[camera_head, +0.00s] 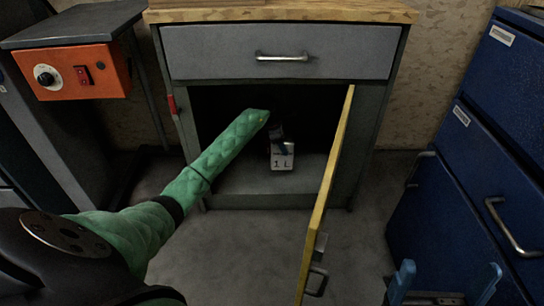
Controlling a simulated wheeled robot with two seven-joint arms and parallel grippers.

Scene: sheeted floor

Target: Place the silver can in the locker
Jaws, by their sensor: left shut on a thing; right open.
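The silver can (282,160), marked "1 L", is inside the open lower compartment of the locker (268,200), low and close to the compartment floor. Whether it touches the floor is hard to tell. My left arm reaches in from the left, and my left gripper (279,143), mostly dark and in shadow, is shut on the can from above. My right gripper (443,285) shows its blue fingers at the bottom right edge; it is open and empty, apart from the locker.
The locker's yellow-edged door (327,195) stands open toward me, right of the can. A closed drawer (280,52) is above the compartment. A blue cabinet (470,190) stands at right, and an orange control box (70,74) at left. Floor in front is clear.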

